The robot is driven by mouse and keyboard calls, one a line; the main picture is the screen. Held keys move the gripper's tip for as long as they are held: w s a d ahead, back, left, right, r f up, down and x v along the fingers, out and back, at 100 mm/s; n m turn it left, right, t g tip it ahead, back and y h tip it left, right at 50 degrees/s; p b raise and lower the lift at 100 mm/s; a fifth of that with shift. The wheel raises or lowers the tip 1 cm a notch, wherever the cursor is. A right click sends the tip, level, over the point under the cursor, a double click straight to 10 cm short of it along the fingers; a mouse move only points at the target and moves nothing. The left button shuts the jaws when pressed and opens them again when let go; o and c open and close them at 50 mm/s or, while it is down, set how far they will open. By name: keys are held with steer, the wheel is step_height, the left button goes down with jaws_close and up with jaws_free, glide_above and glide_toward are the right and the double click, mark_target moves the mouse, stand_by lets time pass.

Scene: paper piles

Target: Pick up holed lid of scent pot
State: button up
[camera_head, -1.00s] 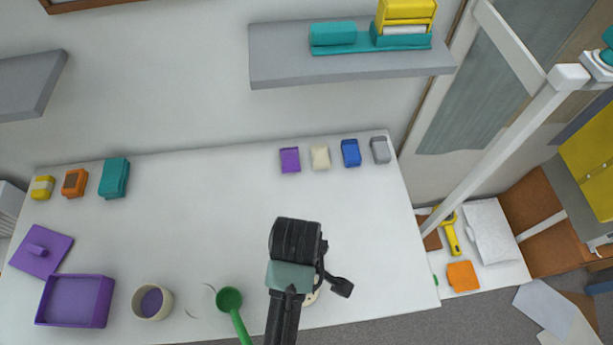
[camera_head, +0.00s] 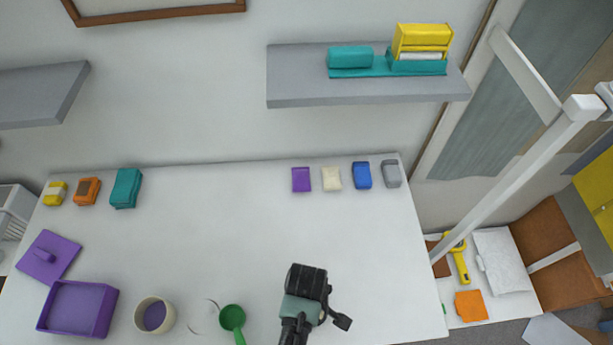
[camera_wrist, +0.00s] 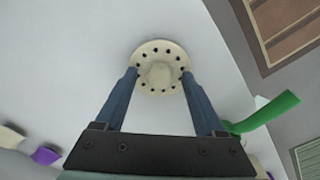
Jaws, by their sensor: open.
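The holed lid (camera_wrist: 160,50) shows in the wrist view as a round cream disc with a ring of dark holes and a raised knob in its middle. It lies on the white table. My gripper (camera_wrist: 160,74) is open, with its two blue fingers apart and their tips near the lid's lower left and lower right rim. I cannot tell if they touch it. In the head view my gripper (camera_head: 305,285) is over the table's front right, and it hides most of the lid. A cream pot (camera_head: 140,316) with a purple inside stands at the front left.
A green scoop (camera_head: 232,317) lies left of my gripper; its green part (camera_wrist: 270,112) is close to the right finger in the wrist view. A purple box (camera_head: 112,315) and purple lid (camera_head: 65,250) are farther left. The table's middle (camera_head: 220,235) is clear.

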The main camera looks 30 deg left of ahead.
jaws_close()
stand_by(0.3)
steer(key=shift+r, duration=0.1)
